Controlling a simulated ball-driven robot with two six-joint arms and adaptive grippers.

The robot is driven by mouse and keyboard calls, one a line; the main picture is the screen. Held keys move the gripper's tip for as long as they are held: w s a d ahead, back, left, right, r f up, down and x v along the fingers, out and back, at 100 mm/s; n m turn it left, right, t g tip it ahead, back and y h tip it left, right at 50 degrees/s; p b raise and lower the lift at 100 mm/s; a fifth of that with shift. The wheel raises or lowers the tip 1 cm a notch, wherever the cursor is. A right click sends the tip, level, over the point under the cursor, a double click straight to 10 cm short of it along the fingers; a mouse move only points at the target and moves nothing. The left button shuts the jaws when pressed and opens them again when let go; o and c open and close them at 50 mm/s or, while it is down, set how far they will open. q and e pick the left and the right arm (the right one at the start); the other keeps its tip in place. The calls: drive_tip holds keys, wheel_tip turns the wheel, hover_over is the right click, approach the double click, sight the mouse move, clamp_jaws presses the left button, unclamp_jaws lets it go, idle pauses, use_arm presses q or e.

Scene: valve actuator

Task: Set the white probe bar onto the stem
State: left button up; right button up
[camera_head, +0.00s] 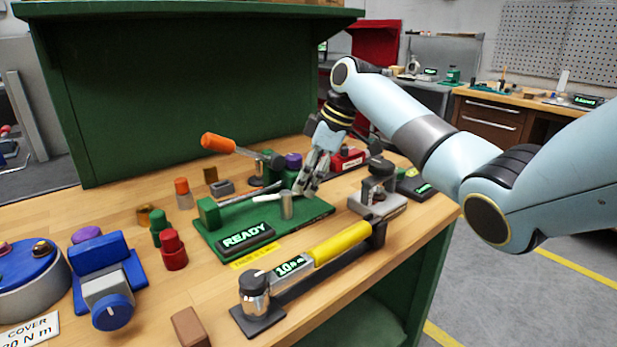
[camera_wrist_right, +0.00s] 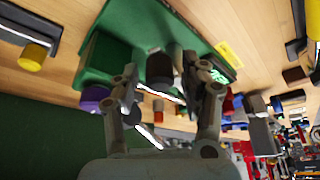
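The green base plate (camera_head: 308,217) with the READY display (camera_head: 245,236) lies on the wooden bench. A short silver stem (camera_head: 286,205) stands upright on it. A thin whitish bar (camera_head: 250,195) runs between the green block (camera_head: 208,213) and the stem; I cannot tell whether it is the probe bar. My right gripper (camera_head: 306,188) points down just behind and right of the stem, fingers apart. In the right wrist view its fingers are spread, with a thin white bar (camera_wrist_right: 164,95) across the gap; I see no clear grip on it. My left gripper is out of view.
An orange-handled tool (camera_head: 218,143) stands behind the plate, and a yellow torque wrench (camera_head: 340,243) lies in front. A grey clamp fixture (camera_head: 378,202) is at right. Red (camera_head: 173,252) and green (camera_head: 159,225) knobs stand at left. A green panel (camera_head: 190,95) closes the back.

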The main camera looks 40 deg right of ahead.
clamp_jaws()
drive_tip(key=shift+s+r+m+p, duration=0.15)
drive_tip(key=shift+m+p, duration=0.15)
drive_tip(key=shift+p, duration=0.4)
use_arm(q)
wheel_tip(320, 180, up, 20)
drive_tip(key=p, duration=1.9)
use_arm(e)
drive_tip(key=shift+s+a+m+t+h, duration=0.25)
drive_tip(key=shift+s+a+m+h, duration=0.45)
drive_tip(key=shift+m, duration=1.55)
drive_tip(key=shift+s+a+m+t+h, duration=0.35)
drive_tip(key=shift+a+m+h, duration=0.5)
drive_tip(key=shift+m, duration=1.35)
drive_tip(key=shift+s+a+m+t+h, duration=0.2)
drive_tip(key=shift+s+a+m+h, duration=0.6)
drive_tip(key=shift+m, duration=1.45)
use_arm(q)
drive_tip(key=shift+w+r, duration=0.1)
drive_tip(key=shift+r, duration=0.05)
use_arm(e)
drive_tip(key=shift+w+d, duration=0.1)
drive_tip(key=shift+w, duration=0.15)
drive_tip(key=shift+o, duration=0.9)
unclamp_jaws()
